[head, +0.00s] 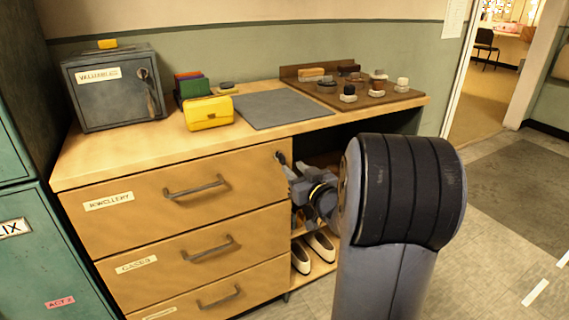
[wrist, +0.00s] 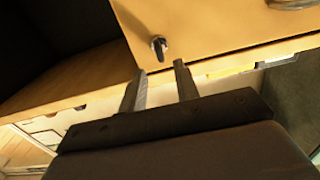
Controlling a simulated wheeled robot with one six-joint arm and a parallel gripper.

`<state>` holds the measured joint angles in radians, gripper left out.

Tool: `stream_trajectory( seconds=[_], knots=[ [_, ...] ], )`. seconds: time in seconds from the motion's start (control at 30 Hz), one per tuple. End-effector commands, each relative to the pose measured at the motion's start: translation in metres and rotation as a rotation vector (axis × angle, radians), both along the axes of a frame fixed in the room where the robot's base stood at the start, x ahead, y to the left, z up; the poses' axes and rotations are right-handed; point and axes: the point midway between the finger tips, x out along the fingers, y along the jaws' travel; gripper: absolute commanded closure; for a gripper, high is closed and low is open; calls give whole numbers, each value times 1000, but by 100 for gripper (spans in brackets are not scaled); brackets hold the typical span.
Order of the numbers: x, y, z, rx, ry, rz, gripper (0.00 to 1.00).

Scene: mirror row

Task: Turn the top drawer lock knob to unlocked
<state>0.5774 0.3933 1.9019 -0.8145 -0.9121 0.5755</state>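The top drawer (head: 150,192), labelled "JEWELLERY", is closed in the wooden unit. Its small dark lock knob (head: 280,157) sits near the drawer front's upper right corner. The knob also shows in the wrist view (wrist: 159,46), just beyond my fingertips and roughly centred between them. My gripper (wrist: 161,68) is open, its two fingers apart with nothing between them. In the head view my gripper (head: 298,187) is at the right end of the drawer front, close to the knob; its fingertips are hard to make out. I cannot tell whether the fingers touch the knob.
Drawers with bar handles lie below the top drawer (head: 210,245). A grey safe (head: 110,95), a yellow purse (head: 208,113), a grey mat (head: 270,108) and a brown tray (head: 375,97) are on the top. Pale shoes (head: 320,245) stand on a shelf right of the drawers. Floor at right is clear.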

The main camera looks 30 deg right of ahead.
Motion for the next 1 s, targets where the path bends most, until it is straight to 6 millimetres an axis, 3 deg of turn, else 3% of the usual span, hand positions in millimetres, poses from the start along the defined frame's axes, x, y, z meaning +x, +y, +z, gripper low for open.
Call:
stream_trajectory(
  seconds=[0.2, 0.4, 0.77, 1.0],
  knots=[
    [40, 2, -2, -1, 0, 1, 70],
    [58, 2, -1, 1, 1, -1, 70],
    [61, 2, 0, 1, 1, -2, 71],
    [61, 2, 0, 0, 1, -2, 90]
  ],
)
